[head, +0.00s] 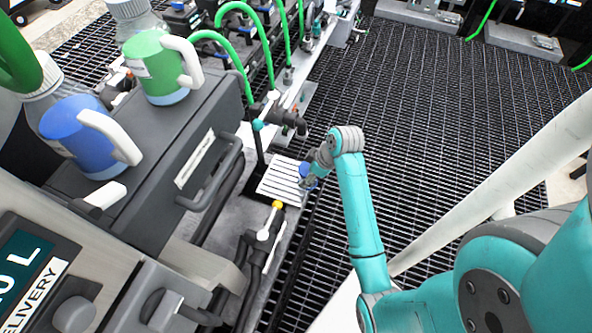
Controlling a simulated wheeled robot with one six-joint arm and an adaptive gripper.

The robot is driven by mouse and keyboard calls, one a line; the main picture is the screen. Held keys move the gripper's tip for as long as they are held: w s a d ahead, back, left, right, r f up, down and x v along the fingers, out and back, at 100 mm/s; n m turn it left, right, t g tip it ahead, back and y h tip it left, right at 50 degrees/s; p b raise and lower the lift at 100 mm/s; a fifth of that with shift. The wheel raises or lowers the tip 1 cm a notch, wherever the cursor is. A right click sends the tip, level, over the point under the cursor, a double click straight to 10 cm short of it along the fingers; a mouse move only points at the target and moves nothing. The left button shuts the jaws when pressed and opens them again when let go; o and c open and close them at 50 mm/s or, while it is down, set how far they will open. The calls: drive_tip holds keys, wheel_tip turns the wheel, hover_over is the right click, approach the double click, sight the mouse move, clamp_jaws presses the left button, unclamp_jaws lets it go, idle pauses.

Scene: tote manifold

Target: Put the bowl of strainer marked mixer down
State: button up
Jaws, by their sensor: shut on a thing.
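My gripper (311,177) is at the end of my teal arm, near the middle of the head view, and is shut on a small blue piece. This blue piece (305,169) looks like the strainer bowl; the gripper and wrist hide much of it. It is at the right edge of a white slotted plate (280,184). I cannot tell whether it touches the plate or hangs above it. No "mixer" marking is readable.
A grey cabinet (160,150) with handles and blue (75,140) and green (160,65) jugs stands left. A yellow-tipped valve (277,204) is just below the plate; a pipe fitting (275,115) with green hoses is above. Dark floor grating (430,110) lies open right.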

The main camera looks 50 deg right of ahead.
drive_tip(key=w, duration=0.2)
drive_tip(key=w+a, duration=0.1)
drive_tip(key=w, duration=0.1)
drive_tip(key=shift+a, duration=0.2)
drive_tip(key=shift+f, duration=0.3)
drive_tip(key=shift+f, duration=0.1)
drive_tip(key=o, duration=1.2)
